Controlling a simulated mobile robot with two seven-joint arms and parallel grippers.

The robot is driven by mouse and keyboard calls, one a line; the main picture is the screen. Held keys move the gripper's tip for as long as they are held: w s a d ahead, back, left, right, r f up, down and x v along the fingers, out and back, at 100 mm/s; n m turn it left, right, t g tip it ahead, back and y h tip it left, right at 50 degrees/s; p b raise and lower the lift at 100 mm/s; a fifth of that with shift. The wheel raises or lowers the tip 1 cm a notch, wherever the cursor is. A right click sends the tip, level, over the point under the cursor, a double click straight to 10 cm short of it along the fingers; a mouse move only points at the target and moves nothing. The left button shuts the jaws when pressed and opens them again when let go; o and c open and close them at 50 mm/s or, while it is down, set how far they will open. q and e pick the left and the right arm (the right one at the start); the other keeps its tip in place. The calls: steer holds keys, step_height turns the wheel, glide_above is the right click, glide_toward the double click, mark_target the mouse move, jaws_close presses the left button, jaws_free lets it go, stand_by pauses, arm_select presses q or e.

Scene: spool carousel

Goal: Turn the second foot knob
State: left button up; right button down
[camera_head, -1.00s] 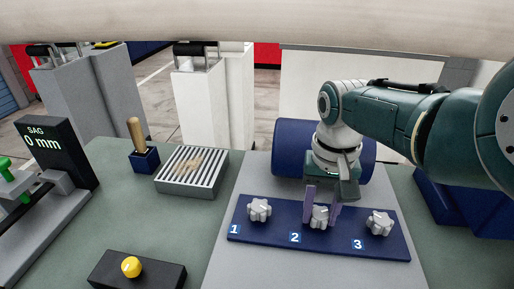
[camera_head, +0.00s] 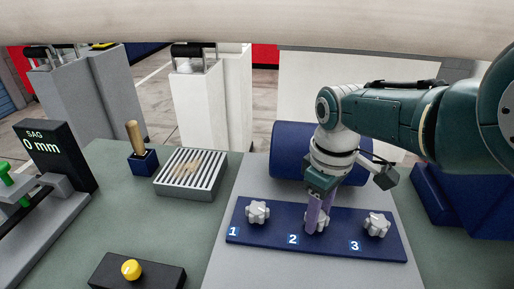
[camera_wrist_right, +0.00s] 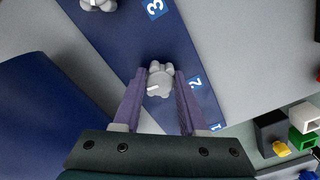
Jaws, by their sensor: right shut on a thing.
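A dark blue plate (camera_head: 275,236) carries three light grey star-shaped knobs labelled 1, 2 and 3. The second knob (camera_head: 322,222) is the middle one, partly hidden by a finger in the head view. My right gripper (camera_head: 316,216) points down over the plate with its purple fingers shut on the second knob. In the right wrist view the second knob (camera_wrist_right: 160,80) sits between the two fingertips, with a white mark line on it. Knob 1 (camera_head: 257,211) is to the left and knob 3 (camera_head: 376,225) to the right, both untouched. My left gripper is not seen.
A dark blue cylinder (camera_head: 290,150) lies behind the plate. To the left are a slatted grey box (camera_head: 190,190), a wooden-handled tool in a blue holder (camera_head: 145,165), a "SAG 0 mm" display (camera_head: 45,150) and a black box with a yellow knob (camera_head: 131,269).

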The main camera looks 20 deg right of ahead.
steer(key=n, duration=1)
steer(key=shift+w, duration=0.1)
steer(key=shift+n+b, duration=0.3)
steer(key=shift+n, duration=1.6)
steer(key=shift+c, duration=2.2)
jaws_free()
steer(key=shift+r, duration=0.1)
